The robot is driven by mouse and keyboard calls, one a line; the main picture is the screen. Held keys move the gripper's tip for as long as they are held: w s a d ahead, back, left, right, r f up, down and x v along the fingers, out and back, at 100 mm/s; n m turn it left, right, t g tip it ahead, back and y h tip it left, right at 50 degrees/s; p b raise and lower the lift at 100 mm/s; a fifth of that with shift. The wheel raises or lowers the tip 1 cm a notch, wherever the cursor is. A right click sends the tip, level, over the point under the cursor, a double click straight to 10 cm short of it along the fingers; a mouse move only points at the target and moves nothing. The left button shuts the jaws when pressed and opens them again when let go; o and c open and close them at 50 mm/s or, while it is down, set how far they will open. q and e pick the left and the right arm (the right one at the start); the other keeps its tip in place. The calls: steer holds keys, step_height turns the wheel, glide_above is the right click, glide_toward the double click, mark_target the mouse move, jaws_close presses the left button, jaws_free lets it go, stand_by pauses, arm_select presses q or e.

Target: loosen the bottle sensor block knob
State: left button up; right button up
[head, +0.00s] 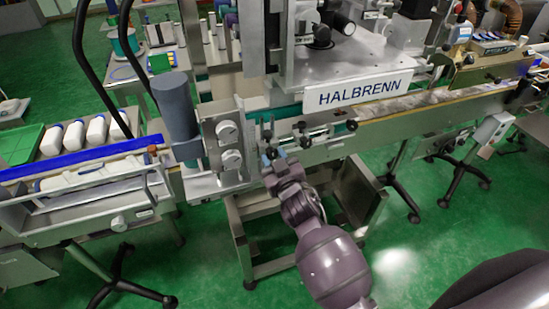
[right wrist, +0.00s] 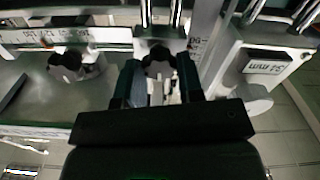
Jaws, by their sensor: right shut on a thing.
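In the right wrist view, a black lobed knob (right wrist: 159,62) sits between the two fingers of my right gripper (right wrist: 159,82). The fingers are shut on it, one at each side. In the head view, my right gripper (head: 270,156) reaches up from below to the front rail of the HALBRENN machine, near its left end. The gripped knob is hard to make out there, as the fingers cover it. The sensor block behind the knob is mostly hidden. My left gripper is not in view.
Another black knob (right wrist: 68,66) stands left of the gripper in the wrist view, and a block labelled 54 mm (right wrist: 264,66) is at the right. The HALBRENN sign (head: 360,92) hangs above the conveyor.

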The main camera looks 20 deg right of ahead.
stand_by(0.9)
steer(key=shift+r+n, duration=0.1)
steer(key=shift+n, duration=0.2)
steer(key=n+p, duration=0.1)
steer(key=n, duration=0.1)
steer(key=shift+n, duration=0.3)
steer(key=n, duration=0.3)
stand_by(0.5)
stand_by(0.3)
steer(key=o, duration=0.9)
steer(key=shift+s, duration=0.15)
